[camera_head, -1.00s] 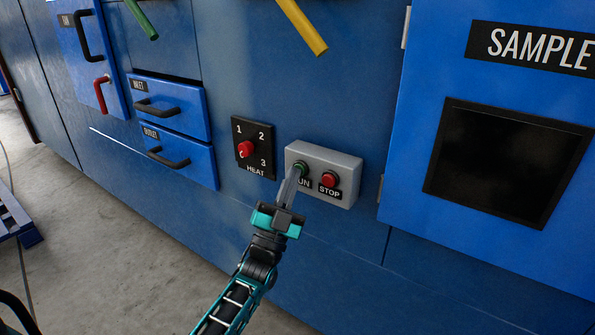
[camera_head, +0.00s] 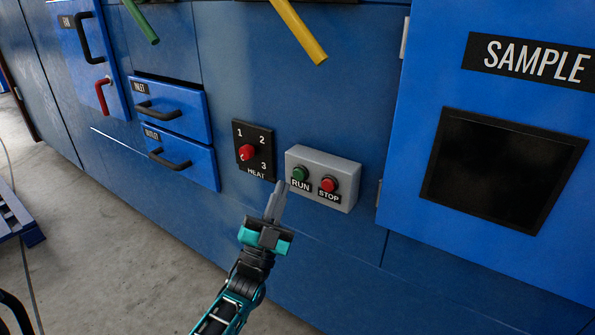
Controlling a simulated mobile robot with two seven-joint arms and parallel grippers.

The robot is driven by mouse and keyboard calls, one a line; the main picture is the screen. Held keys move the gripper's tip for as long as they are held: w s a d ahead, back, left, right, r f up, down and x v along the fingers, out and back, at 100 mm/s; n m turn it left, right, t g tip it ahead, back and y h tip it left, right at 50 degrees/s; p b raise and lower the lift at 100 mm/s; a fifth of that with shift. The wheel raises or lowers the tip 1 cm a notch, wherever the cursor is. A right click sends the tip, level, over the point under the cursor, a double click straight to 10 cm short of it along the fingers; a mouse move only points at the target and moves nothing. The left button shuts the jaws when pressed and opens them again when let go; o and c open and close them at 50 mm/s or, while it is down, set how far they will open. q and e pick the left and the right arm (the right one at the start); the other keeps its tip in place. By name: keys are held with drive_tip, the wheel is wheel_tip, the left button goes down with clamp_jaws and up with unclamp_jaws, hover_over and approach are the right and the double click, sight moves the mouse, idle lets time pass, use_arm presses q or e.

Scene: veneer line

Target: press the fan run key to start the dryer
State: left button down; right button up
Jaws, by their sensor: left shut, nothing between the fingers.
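The green RUN key (camera_head: 300,174) sits on the left of a grey control box (camera_head: 323,160) on the blue dryer wall, with its label in plain view below it. A red STOP key (camera_head: 328,184) is on the same box, to its right. My left gripper (camera_head: 279,187) is shut and empty. Its fingertips show just below and left of the RUN key and look apart from it. My right gripper is not in view.
A black HEAT selector with a red knob (camera_head: 247,152) is left of the box. INLET and OUTLET drawers (camera_head: 170,145) are further left. A SAMPLE panel with a dark window (camera_head: 503,165) is at right. A yellow handle (camera_head: 300,32) hangs above.

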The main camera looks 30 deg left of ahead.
use_arm(q)
drive_tip(key=s+p, duration=0.1)
drive_tip(key=s, duration=0.1)
drive_tip(key=shift+s+a, duration=0.1)
drive_tip(key=shift+s, duration=0.25)
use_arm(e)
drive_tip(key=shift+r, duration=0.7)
use_arm(q)
drive_tip(key=s+d+f+n+g+h, duration=0.2)
drive_tip(key=s+d+f+n+g, duration=0.15)
drive_tip(key=d+f+g, duration=0.65)
drive_tip(key=s+d+f+g+h, duration=0.2)
drive_tip(key=s+d+f+g, duration=0.35)
drive_tip(key=s+f, duration=0.35)
drive_tip(key=s+a+r+n+y+p, duration=0.1)
drive_tip(key=s+a+r+p, duration=0.2)
drive_tip(key=r+p, duration=0.9)
drive_tip(key=g+p, duration=0.1)
drive_tip(key=p, duration=0.2)
drive_tip(key=shift+y, duration=0.3)
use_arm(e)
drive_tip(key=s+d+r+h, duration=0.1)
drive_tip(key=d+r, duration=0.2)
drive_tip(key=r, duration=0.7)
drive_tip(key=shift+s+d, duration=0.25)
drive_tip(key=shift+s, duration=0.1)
use_arm(q)
drive_tip(key=shift+a+f, duration=0.1)
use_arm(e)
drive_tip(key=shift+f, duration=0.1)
